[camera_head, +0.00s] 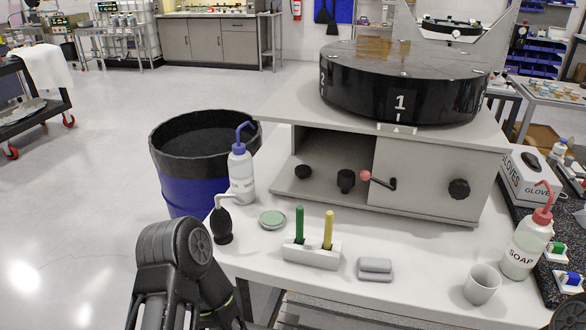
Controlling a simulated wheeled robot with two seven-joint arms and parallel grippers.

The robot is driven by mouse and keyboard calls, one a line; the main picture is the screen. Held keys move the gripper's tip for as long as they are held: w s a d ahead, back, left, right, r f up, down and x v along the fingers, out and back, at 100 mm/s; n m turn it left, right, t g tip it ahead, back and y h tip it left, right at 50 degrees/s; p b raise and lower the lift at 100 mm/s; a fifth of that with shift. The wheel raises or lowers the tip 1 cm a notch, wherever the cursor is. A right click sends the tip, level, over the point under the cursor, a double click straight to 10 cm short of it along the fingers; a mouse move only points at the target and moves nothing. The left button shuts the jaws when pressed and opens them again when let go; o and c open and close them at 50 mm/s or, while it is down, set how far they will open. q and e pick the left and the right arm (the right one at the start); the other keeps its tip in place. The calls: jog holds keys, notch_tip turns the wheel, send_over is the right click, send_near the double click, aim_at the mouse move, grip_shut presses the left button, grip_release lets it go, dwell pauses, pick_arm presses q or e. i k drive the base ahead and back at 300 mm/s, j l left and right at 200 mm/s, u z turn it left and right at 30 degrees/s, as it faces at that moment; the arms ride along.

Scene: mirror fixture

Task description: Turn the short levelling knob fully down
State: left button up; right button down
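The mirror fixture is a grey box (440,160) on a white table, with a round black drum marked "1" (400,103) on top. A crank with a red ball (366,176) is in the middle, and a black lobed knob (459,188) is at the right. The low left knob looks the shortest; its height setting cannot be read. My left arm shows at lower left, apart from the fixture. Neither gripper's fingers are in view.
A blue bin (185,190) stands left of the table.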

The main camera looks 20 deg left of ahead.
aim_at(303, 171)
jog(key=k, duration=0.6)
jog(key=j+z, duration=0.15)
jog(key=z, duration=1.85)
jog(key=k+j, duration=0.2)
jog(key=j, duration=0.25)
jog(key=k+j, duration=0.2)
jog(key=j, duration=0.25)
jog(key=k+j, duration=0.2)
jog(key=j, duration=0.25)
jog(key=k+j, duration=0.2)
jog(key=j, duration=0.2)
jog(key=k+j, duration=0.2)
jog(key=j, duration=0.25)
jog(key=k+j, duration=0.2)
jog(key=j, duration=0.25)
jog(key=k+j, duration=0.2)
jog(key=j, duration=0.25)
jog(key=k+j, duration=0.2)
jog(key=j, duration=0.25)
